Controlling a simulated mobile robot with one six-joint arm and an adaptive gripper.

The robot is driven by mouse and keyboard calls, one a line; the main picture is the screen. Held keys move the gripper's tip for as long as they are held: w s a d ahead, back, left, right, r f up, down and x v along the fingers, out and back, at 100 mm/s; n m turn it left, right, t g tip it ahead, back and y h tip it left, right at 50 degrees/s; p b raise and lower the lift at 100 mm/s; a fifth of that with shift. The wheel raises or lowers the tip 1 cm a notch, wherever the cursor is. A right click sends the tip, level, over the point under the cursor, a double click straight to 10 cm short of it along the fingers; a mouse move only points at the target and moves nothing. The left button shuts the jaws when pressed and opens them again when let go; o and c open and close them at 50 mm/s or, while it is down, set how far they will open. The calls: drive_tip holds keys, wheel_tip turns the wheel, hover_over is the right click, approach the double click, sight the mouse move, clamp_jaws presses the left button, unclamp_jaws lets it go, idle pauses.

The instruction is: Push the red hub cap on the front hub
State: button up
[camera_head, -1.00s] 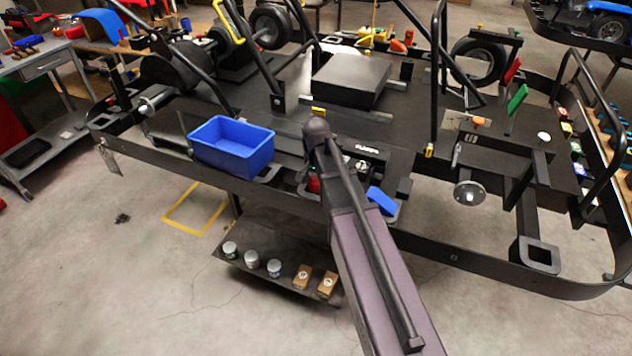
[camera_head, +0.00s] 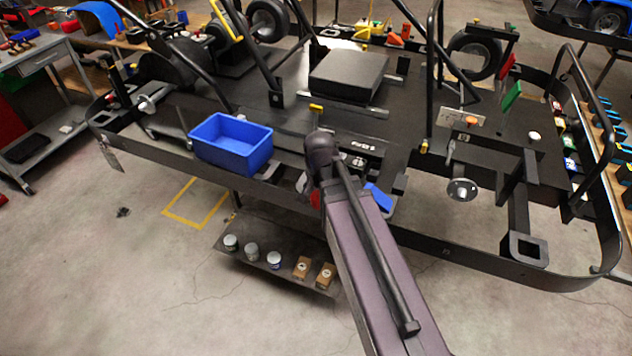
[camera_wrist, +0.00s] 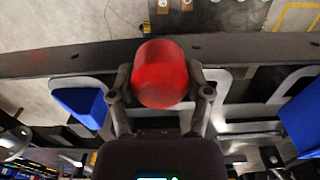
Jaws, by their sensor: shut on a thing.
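The red hub cap (camera_wrist: 160,74) is a rounded red cylinder held between the two fingers of my gripper (camera_wrist: 160,86) in the wrist view. In the head view only a sliver of the cap (camera_head: 315,199) shows beside my arm, which hides the gripper. The cap is over the kart's near side, apart from any hub. One bare hub, a metal disc with a bright centre (camera_head: 462,190), is on the near side at right. Another bare hub (camera_head: 147,104) is at the left end. I cannot tell from the pictures which is the front hub.
A blue bin (camera_head: 232,146) stands on the kart's near side, left of my arm. A dark rail (camera_head: 480,257) runs along the near edge. A low shelf (camera_head: 236,262) below holds several tins and boxes. Black bars (camera_head: 434,90) rise above the deck.

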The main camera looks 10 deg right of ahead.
drive_tip(key=shift+s+a+r, duration=0.1)
drive_tip(key=shift+s+a, duration=0.05)
drive_tip(key=shift+s, duration=1)
drive_tip(key=shift+s+a+r, duration=0.1)
drive_tip(key=shift+s, duration=1)
drive_tip(key=shift+d, duration=0.2)
